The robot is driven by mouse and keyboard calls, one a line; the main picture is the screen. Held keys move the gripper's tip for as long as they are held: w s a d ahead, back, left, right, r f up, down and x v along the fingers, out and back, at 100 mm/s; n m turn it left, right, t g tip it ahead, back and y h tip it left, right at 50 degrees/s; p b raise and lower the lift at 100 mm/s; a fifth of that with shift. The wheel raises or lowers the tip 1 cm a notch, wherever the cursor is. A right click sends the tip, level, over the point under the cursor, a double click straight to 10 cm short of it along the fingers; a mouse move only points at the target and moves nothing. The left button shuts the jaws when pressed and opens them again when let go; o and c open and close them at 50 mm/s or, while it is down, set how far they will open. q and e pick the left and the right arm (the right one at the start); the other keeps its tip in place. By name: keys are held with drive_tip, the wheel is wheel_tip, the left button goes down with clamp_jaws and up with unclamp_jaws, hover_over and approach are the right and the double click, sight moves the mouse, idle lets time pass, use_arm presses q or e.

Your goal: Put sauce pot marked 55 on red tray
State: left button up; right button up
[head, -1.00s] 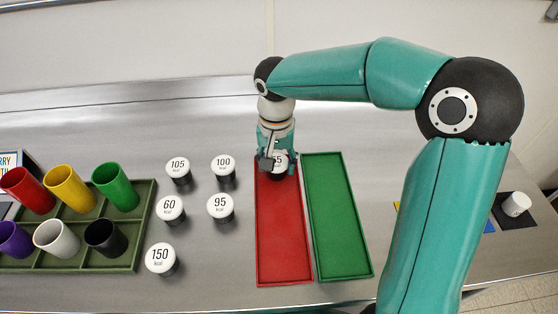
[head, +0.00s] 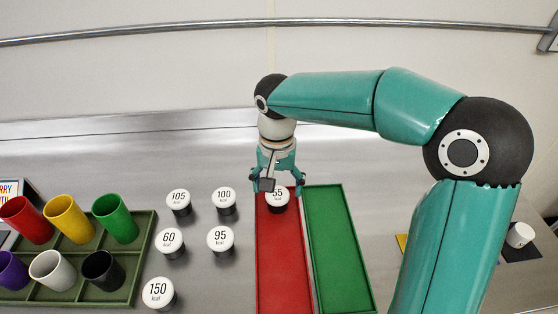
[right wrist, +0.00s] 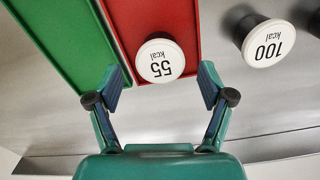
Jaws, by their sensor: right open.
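The sauce pot marked 55 (head: 277,197) stands upright on the far end of the red tray (head: 283,262). Its white lid with the number also shows in the right wrist view (right wrist: 160,61). My right gripper (head: 277,185) is open above and just behind the pot in the head view. In the right wrist view its two fingers (right wrist: 159,88) are spread wide, with the pot beyond the tips and no contact visible. My left gripper is not in view.
The green tray (head: 340,250) lies right beside the red one. Pots marked 105 (head: 178,199), 100 (head: 223,198), 60 (head: 170,241), 95 (head: 220,239) and 150 (head: 158,293) stand left of the red tray. A green rack (head: 137,255) of coloured cups is farther left.

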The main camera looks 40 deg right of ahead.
sight(278, 195)
wheel_tip(278, 195, up, 9)
drive_tip(key=shift+f+p, duration=0.15)
drive_tip(key=shift+p, duration=0.2)
drive_tip(key=shift+f, duration=0.1)
idle(0.3)
